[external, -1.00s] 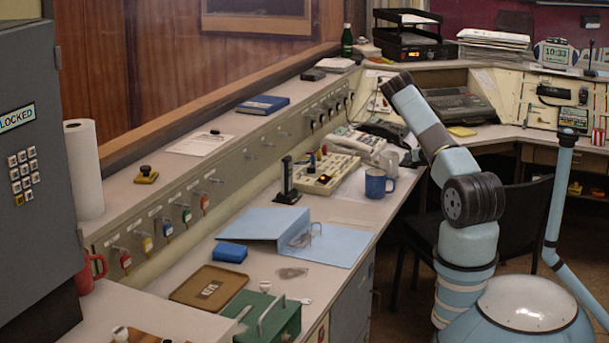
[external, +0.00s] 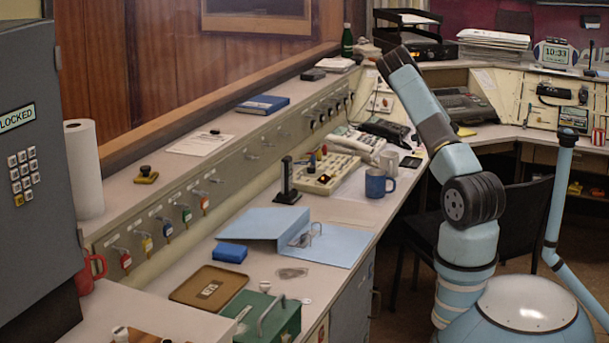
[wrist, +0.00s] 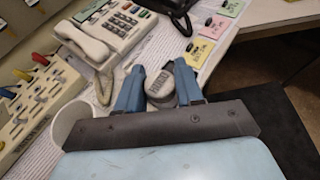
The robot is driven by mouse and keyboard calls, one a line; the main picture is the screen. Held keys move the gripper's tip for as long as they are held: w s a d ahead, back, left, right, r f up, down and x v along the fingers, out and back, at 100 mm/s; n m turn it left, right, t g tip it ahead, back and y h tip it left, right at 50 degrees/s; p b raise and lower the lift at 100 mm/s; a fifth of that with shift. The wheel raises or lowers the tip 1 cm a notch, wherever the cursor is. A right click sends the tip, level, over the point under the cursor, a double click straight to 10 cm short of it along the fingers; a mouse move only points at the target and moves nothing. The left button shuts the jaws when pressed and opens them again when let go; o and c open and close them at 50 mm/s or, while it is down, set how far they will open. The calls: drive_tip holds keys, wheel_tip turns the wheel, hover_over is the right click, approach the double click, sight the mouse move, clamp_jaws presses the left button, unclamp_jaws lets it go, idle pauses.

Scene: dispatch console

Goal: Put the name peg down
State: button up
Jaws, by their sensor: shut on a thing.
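My gripper (wrist: 159,88) shows in the wrist view as two blue fingers. They are shut on a pale grey, round-ended piece with a dark lettered band, which I take as the name peg (wrist: 160,90). It is over the desk, below the beige telephone (wrist: 110,32) in the picture; whether it touches the desk I cannot tell. Coloured cards (wrist: 210,27) in green, pink and yellow, with dark pieces on them, lie up and right of it. In the external view my forearm is raised, and the fingers and peg cannot be made out.
A pale cup (wrist: 70,122) is close to my left finger. A cream board (wrist: 38,95) with coloured pegs stands farther left; it also shows in the external view (external: 318,182). A blue mug (external: 376,184) stands near the desk edge. A black telephone (wrist: 165,5) is at the top.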

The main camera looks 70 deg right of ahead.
drive_tip(key=w+v, duration=0.1)
drive_tip(key=v, duration=0.7)
drive_tip(key=shift+a, duration=0.3)
drive_tip(key=shift+r, duration=0.1)
